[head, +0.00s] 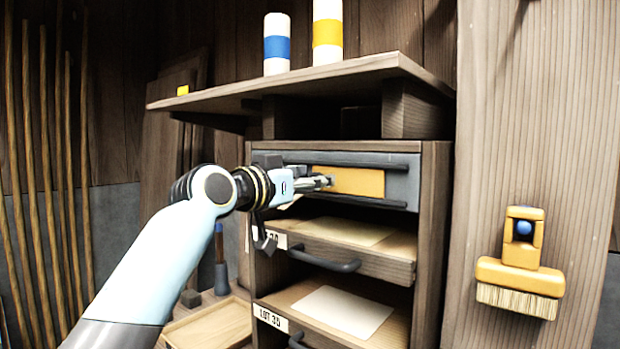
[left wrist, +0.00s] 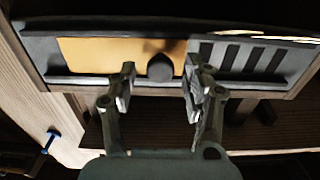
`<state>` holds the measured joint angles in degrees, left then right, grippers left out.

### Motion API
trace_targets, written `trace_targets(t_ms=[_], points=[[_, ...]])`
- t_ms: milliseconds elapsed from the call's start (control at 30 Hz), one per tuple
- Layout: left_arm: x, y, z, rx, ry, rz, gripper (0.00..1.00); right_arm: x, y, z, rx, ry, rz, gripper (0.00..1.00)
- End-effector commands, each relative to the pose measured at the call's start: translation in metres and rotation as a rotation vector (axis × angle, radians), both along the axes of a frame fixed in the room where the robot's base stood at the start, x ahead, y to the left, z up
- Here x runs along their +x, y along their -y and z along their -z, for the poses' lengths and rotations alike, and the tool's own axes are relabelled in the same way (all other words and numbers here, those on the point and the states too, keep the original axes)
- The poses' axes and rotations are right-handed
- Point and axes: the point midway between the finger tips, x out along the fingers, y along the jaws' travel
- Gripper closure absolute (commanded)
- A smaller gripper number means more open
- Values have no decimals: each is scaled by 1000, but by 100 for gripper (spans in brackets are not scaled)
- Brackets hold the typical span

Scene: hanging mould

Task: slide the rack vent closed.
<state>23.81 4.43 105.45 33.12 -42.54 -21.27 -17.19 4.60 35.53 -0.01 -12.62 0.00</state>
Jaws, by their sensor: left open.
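The rack vent is a grey framed panel (head: 399,186) across the top of the wooden rack. Its orange slide plate (head: 357,181) covers the right part in the head view. In the left wrist view the plate (left wrist: 105,52) sits at the left, with a dark round knob (left wrist: 160,68) near its right end. Dark slots (left wrist: 235,58) lie uncovered beside it. My left gripper (head: 328,181) is in front of the vent. In the left wrist view it is open (left wrist: 159,82), its fingers apart with the knob appearing between them; contact cannot be told. My right gripper is not in view.
Below the vent are open drawers with a dark handle (head: 325,262) and pale sheets (head: 342,310). A shelf (head: 300,80) above carries blue-banded (head: 277,45) and yellow-banded (head: 327,32) cylinders. An orange brush (head: 520,270) hangs on the right post.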

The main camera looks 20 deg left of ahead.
Motion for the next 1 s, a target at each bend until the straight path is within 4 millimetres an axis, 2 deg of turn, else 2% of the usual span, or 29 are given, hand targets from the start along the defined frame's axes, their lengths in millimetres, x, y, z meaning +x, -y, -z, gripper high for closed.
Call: trace_targets(t_ms=[133,500,833,1000], points=[[0,0,0,0,0,0,51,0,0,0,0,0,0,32],[0,0,0,0,-1,0,100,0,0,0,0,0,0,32],[0,-2,1,0,-1,0,100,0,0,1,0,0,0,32],[6,-18,3,5,0,-3,100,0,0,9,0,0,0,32]])
